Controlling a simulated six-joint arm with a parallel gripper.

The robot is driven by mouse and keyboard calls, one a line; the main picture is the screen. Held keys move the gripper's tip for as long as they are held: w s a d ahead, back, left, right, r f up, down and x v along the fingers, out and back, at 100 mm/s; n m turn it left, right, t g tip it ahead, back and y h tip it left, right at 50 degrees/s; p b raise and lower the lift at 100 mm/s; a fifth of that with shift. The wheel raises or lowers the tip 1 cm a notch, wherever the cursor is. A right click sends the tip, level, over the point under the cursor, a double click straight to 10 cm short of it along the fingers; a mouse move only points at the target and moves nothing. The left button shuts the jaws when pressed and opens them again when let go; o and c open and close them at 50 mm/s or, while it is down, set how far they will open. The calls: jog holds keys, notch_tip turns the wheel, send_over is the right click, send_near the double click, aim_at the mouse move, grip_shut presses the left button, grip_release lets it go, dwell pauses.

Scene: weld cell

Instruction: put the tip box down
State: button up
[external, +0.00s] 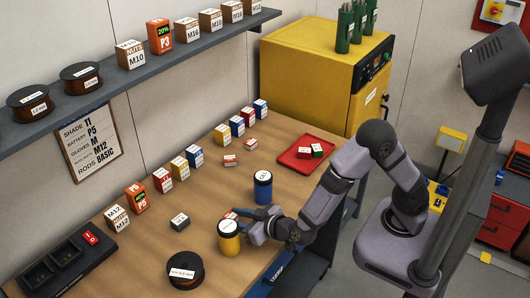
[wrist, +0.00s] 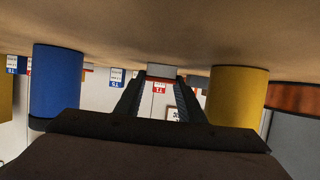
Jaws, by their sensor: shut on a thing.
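My gripper (external: 243,214) is low over the wooden table, shut on a small tip box (external: 231,214) with a white and red face. In the wrist view the tip box (wrist: 161,71) sits between the fingertips (wrist: 160,84), close to the table surface; I cannot tell whether it touches. A yellow can (external: 229,240) stands just in front of the gripper, and a blue can (external: 263,186) stands behind it. In the wrist view the blue can (wrist: 56,82) is on the left and the yellow can (wrist: 237,96) on the right. The fingers hide part of the box.
Other small boxes (external: 231,161) and a dark one (external: 180,221) lie on the table (external: 205,187). A spool (external: 184,271) is at the front. Larger boxes line the wall. Table left of the gripper is mostly clear.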

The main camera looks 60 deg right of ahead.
jog(key=shift+r, duration=0.15)
notch_tip(320, 180, up, 10)
jog(key=p, duration=0.1)
dwell(0.4)
jog(key=w+d+r+m+h, duration=0.1)
jog(key=w+d+m+h, duration=0.3)
jog(key=w+d, duration=0.45)
jog(key=m+g+h, duration=0.9)
jog(key=m, duration=0.1)
send_over(268, 135)
jog(key=f, duration=0.1)
jog(key=shift+t, duration=0.4)
jog(key=shift+f+p, duration=0.85)
jog(key=shift+f, duration=4.15)
jog(key=shift+f+y, duration=0.15)
jog(key=shift+y, duration=0.15)
